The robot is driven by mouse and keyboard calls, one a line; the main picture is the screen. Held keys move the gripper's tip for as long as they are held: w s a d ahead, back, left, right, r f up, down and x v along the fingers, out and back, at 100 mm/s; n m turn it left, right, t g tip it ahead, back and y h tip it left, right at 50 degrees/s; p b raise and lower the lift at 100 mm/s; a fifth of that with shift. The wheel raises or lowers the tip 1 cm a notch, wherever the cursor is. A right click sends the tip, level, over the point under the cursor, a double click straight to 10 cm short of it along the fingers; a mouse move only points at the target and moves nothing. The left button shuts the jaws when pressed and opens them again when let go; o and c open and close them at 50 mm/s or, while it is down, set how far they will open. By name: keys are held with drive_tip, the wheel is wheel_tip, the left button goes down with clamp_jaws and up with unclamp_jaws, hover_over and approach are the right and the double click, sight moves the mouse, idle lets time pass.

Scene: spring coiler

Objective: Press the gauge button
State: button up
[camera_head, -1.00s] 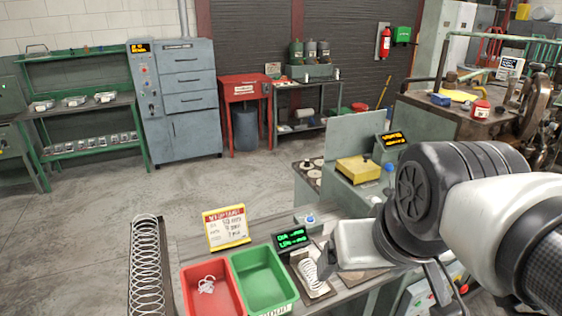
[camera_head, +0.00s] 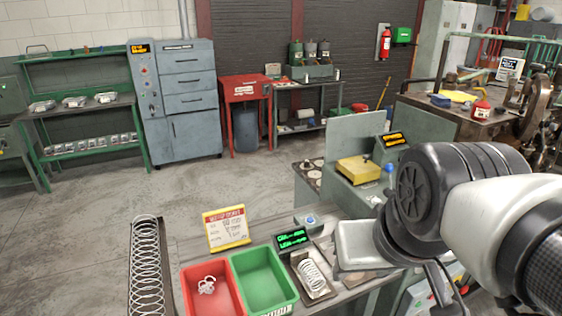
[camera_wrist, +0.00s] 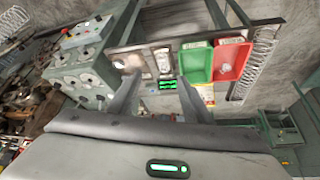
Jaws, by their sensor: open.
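The gauge has a small dark display (camera_head: 291,239) with green text, beside a tray (camera_head: 322,297) holding a white coiled spring (camera_head: 311,274). A small grey box with a blue button (camera_head: 310,219) sits just behind the display on the bench. In the wrist view, the display (camera_wrist: 167,85) shows between the fingertips of my gripper (camera_wrist: 159,80), which is open and empty; the spring (camera_wrist: 163,60) lies beyond. I cannot make out the button in the wrist view. In the head view, my gripper's pale body is right of the gauge; its fingers are not clear.
A red bin (camera_head: 190,299) with a tangled white piece and an empty green bin (camera_head: 264,300) stand left of the gauge. A sign (camera_head: 226,228) stands behind them. A long spring (camera_head: 147,270) lies at left. A machine with a yellow block (camera_head: 358,170) stands behind my gripper.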

clamp_jaws()
idle(1.3)
